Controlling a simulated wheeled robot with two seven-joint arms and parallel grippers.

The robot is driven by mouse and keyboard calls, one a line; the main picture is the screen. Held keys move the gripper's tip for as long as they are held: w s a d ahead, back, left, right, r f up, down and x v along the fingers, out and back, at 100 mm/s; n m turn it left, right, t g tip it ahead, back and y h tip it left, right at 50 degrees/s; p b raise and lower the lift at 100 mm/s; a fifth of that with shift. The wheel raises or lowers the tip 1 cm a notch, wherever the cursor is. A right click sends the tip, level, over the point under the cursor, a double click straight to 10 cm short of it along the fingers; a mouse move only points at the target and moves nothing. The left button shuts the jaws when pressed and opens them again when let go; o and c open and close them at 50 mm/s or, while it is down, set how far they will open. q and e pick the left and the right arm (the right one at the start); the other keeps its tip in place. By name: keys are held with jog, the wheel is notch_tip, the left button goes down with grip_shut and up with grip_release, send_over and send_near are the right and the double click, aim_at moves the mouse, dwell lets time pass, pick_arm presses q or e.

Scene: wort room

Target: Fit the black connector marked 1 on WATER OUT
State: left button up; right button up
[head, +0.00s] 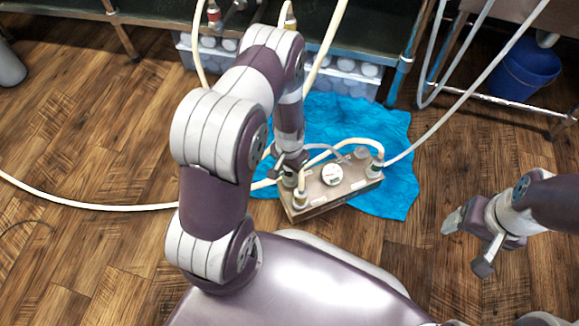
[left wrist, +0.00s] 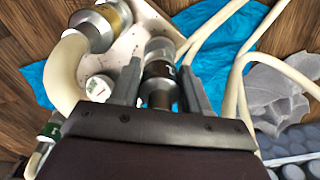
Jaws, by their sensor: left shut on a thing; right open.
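A beige box with several hose fittings (head: 325,192) sits on a blue cloth on the floor. Its port labels are too small to read, so I cannot tell which port is WATER OUT. My left gripper (head: 288,165) is at the box's back left corner. In the left wrist view my left gripper (left wrist: 159,68) is shut on a black connector (left wrist: 160,72) with a grey collar, over the box top (left wrist: 125,50). A pale mark shows on the connector, but I cannot read it. Whether it is seated on a port is unclear. My right gripper (head: 467,244) is open and empty, right of the box.
The blue cloth (head: 400,190) lies under the box. Cream hoses (head: 90,205) cross the floor and box. Clear bins (head: 345,80) stand under a bench behind, and a blue bucket (head: 525,70) at back right. A grey cloth (left wrist: 270,95) lies beside hoses. Wood floor at left is mostly clear.

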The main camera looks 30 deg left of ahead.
pick_arm(q)
jog(key=shift+f+b, duration=0.7)
jog(key=shift+f, duration=0.45)
jog(key=o, duration=1.2)
notch_tip(320, 180, up, 13)
jog(key=p, duration=0.9)
jog(key=shift+f, duration=0.1)
jog(key=shift+s, duration=0.1)
jog(key=s+d+r+n+p, duration=0.1)
jog(key=s+d+r+p, duration=0.2)
jog(key=r, duration=0.8)
jog(key=s+r+p, duration=0.3)
jog(key=r+p, duration=0.1)
jog(key=r, duration=0.6)
jog(key=s+d+r+n+p, duration=0.15)
jog(key=s+r+p, duration=0.25)
jog(key=r, duration=0.7)
jog(key=shift+m+t, duration=0.45)
jog(key=shift+t, duration=0.25)
jog(key=r+p, duration=1.2)
jog(key=r, duration=0.1)
jog(key=w+r+p, duration=0.1)
jog(key=r+p, duration=1.1)
jog(key=p, duration=0.1)
jog(key=d+r+p, duration=0.1)
jog(key=r+p, duration=1.1)
jog(key=r, duration=0.1)
jog(key=shift+w+r, duration=0.25)
jog(key=shift+r, duration=0.1)
